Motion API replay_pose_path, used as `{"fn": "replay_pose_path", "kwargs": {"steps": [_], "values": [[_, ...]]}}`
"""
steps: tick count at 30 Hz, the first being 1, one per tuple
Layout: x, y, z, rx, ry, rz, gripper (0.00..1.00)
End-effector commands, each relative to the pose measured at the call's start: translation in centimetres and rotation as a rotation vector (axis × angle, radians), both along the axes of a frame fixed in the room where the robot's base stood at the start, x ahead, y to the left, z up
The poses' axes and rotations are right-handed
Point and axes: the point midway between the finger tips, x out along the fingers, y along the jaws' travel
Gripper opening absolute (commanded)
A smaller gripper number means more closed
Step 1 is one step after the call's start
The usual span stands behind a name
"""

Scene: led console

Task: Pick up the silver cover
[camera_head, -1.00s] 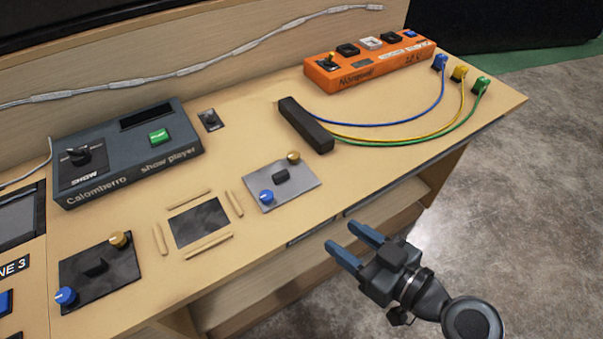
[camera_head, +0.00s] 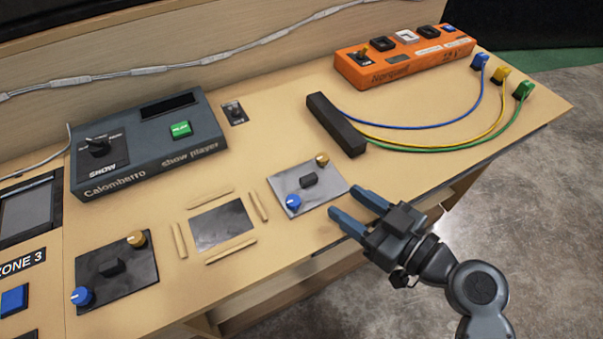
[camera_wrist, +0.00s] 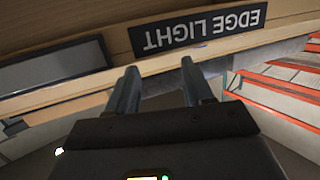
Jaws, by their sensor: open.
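The silver cover (camera_head: 325,177) is a light grey plate lying flat on the console top (camera_head: 375,185) in the head view. It carries a black handle block (camera_head: 308,180) in its middle, a blue knob and a gold knob. My gripper (camera_head: 346,202) is open and empty, just right of the cover near the console's front edge. Its fingers point up and left toward the cover and seem apart from it. In the wrist view my open fingers (camera_wrist: 160,70) face the console front with an "EDGE LIGHT" label (camera_wrist: 197,30). The cover does not show there.
A darker plate with similar knobs (camera_head: 140,265) lies at the left. A dark square framed by wooden strips (camera_head: 222,224) sits left of the cover. A black bar (camera_head: 337,125) with cables, an orange box (camera_head: 405,60) and a grey show player box (camera_head: 150,145) stand behind.

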Motion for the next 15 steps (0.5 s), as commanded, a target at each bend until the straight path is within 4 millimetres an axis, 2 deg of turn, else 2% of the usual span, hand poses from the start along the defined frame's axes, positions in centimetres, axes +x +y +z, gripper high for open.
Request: {"fn": "replay_pose_path", "kwargs": {"steps": [11,15], "values": [[2.1,2.7,-0.1,0.001,0.0,0.002,0.51],[3.3,4.5,0.0,0.001,0.0,0.004,0.51]]}}
